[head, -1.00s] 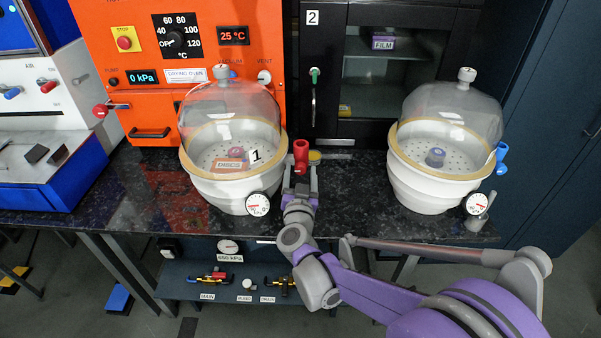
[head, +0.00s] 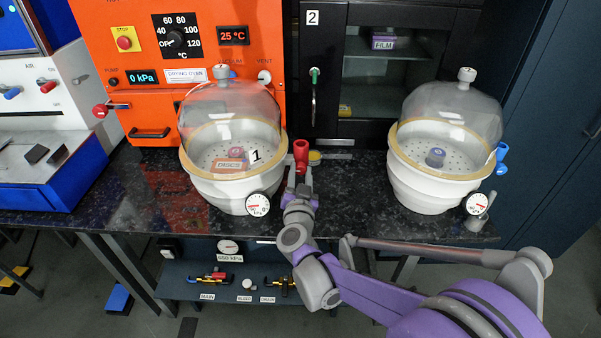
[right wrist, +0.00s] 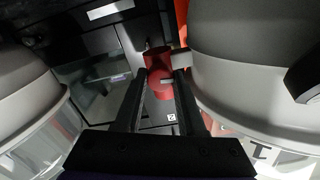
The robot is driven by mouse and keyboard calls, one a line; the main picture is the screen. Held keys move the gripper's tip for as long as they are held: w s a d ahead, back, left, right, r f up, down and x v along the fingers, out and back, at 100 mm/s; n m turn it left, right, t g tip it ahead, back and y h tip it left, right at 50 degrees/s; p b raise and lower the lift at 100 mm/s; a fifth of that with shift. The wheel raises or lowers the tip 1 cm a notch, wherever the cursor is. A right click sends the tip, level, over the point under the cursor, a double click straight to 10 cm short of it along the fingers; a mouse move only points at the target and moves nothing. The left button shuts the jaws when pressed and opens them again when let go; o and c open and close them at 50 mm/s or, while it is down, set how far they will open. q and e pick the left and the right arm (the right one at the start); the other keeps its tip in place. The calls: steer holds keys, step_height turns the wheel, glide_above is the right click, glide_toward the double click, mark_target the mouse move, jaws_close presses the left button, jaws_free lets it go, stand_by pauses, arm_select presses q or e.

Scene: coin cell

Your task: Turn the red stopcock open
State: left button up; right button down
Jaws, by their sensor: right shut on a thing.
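The red stopcock (head: 301,156) stands at the right side of the left desiccator (head: 205,185), which is a white bowl under a clear dome with a "1" label. My right gripper (head: 300,182) reaches it from the front and is shut on it. In the right wrist view the two dark fingers (right wrist: 162,88) lie on either side of the red stopcock handle (right wrist: 160,60). The stopcock joins the desiccator wall by a short side stem. An orange block and a small coloured part sit inside this desiccator. My left gripper is not in view.
A second desiccator (head: 410,185) with a blue stopcock (head: 501,158) stands to the right. A gauge (head: 257,204) sits on the left bowl's front. The orange oven (head: 100,60) and black cabinet (head: 320,90) stand behind. Dark bench top (head: 350,200) is bare between the desiccators.

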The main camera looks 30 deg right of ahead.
steer(key=m, duration=1.2)
steer(key=shift+p, duration=0.3)
steer(key=shift+m, duration=2.2)
steer(key=c, duration=0.5)
jaws_free()
